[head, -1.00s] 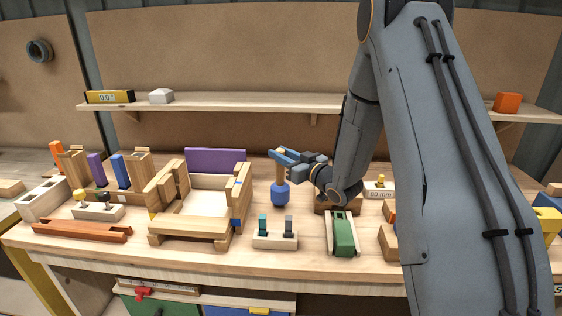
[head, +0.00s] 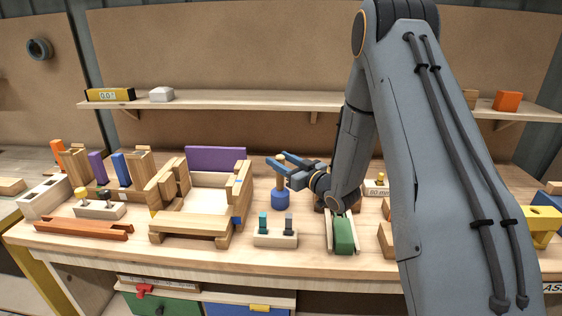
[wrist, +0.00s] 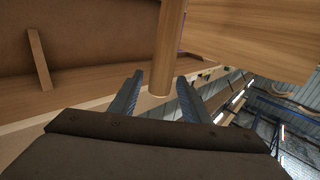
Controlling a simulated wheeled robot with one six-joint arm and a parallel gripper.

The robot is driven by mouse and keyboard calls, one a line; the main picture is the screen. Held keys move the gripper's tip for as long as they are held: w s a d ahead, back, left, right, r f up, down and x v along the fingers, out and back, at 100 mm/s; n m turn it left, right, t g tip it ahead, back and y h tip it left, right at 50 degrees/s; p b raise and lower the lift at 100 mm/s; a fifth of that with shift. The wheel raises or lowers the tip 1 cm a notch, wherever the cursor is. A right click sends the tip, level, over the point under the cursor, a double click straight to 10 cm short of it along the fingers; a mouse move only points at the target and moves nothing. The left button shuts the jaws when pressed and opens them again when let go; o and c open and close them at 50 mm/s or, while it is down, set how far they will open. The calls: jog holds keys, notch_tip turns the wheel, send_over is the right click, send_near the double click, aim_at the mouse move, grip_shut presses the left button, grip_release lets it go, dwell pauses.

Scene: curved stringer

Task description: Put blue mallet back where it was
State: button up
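The blue mallet stands upright on the workbench, its blue head (head: 280,200) down and its wooden handle (head: 280,180) pointing up. My gripper (head: 279,163) is around the upper part of the handle, coming from the right. Its fingers are spread. In the wrist view, the handle (wrist: 164,60) is between the two fingertips (wrist: 158,88), with a narrow gap showing on each side. The mallet's head is out of the wrist view.
A wooden block with teal and grey pegs (head: 275,238) stands in front of the mallet. A green piece in a wooden holder (head: 343,236) is to the right. A pale tray-like wooden assembly (head: 192,226) is close on the left. A shelf (head: 230,103) runs behind.

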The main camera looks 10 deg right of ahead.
jog(key=shift+r, duration=0.2)
jog(key=s+d+f+m+g+h+b, duration=0.1)
jog(key=s+d+f+g+h+b, duration=0.15)
jog(key=s, duration=0.25)
jog(key=s+d+f+m+g+h+b, duration=0.1)
jog(key=s+d+f+h, duration=0.15)
jog(key=s, duration=0.35)
jog(key=s+a+m+g+h, duration=0.1)
jog(key=s+g, duration=0.4)
jog(key=s, duration=0.7)
jog(key=s+a+f+m+g+h, duration=0.1)
jog(key=s+a+g, duration=0.3)
jog(key=s, duration=0.8)
jog(key=shift+s+m+g+h, duration=0.35)
jog(key=shift+m+g+h, duration=0.3)
jog(key=shift+g, duration=0.5)
jog(key=shift+f, duration=0.1)
